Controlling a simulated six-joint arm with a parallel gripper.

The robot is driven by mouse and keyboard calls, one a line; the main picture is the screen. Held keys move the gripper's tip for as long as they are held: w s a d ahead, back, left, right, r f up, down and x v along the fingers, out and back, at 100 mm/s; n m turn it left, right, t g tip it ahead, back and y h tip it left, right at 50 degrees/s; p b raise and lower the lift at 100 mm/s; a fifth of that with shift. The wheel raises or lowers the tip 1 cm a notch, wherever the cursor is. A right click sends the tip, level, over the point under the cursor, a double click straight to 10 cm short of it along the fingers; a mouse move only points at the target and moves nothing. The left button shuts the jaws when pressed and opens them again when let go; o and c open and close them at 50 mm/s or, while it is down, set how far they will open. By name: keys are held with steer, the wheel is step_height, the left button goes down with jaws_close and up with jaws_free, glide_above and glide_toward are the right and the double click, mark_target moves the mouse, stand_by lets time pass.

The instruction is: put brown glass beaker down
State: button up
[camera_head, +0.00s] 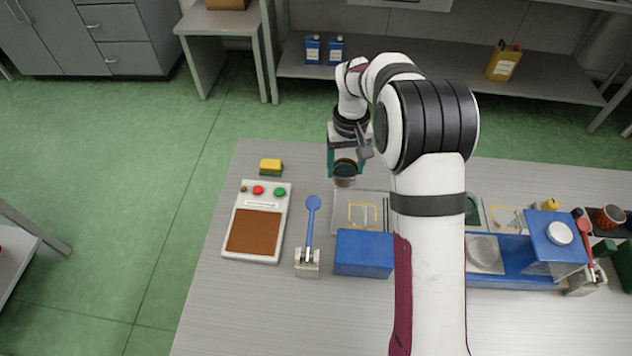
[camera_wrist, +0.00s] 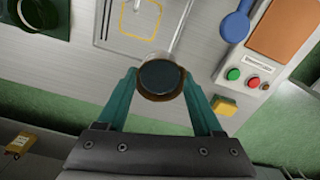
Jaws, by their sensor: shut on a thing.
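The brown glass beaker (camera_head: 345,176) is held between the teal fingers of my gripper (camera_head: 346,168), near the back edge of the worktable (camera_head: 215,290). In the wrist view the beaker (camera_wrist: 160,77) shows from above, with a dark inside and a brownish rim. The fingers of my gripper (camera_wrist: 160,90) press on it from both sides. The beaker looks upright. I cannot tell whether its base is touching the table or is a little above it.
A clear tray with a yellow outline (camera_head: 362,214) lies just in front of the beaker. To the left are a blue-handled lever (camera_head: 312,225), a control box with buttons (camera_head: 256,222) and a yellow sponge (camera_head: 270,166). A blue block (camera_head: 363,254) stands nearer. Bare tabletop lies around the sponge.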

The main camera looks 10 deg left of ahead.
glide_above(314, 191)
steer(key=f, duration=0.4)
steer(key=shift+s+d+f, duration=0.1)
steer(key=shift+s+d, duration=0.05)
steer(key=shift+d, duration=0.1)
steer(key=shift+a+f, duration=0.25)
steer(key=shift+f, duration=1.85)
steer(key=shift+f, duration=0.15)
steer(key=o, duration=1.1)
steer(key=shift+o, duration=0.2)
step_height(314, 191, up, 12)
steer(key=r, duration=0.1)
steer(key=s+d+r+m, duration=0.3)
steer(key=s+d+r, duration=0.45)
steer(key=s, duration=0.25)
steer(key=s+d+m+y, duration=0.1)
steer(key=s+d+m, duration=0.1)
steer(key=s, duration=1)
steer(key=s+d+m, duration=0.3)
steer(key=s, duration=1)
steer(key=shift+f+y, duration=0.15)
steer(key=shift+y, duration=0.25)
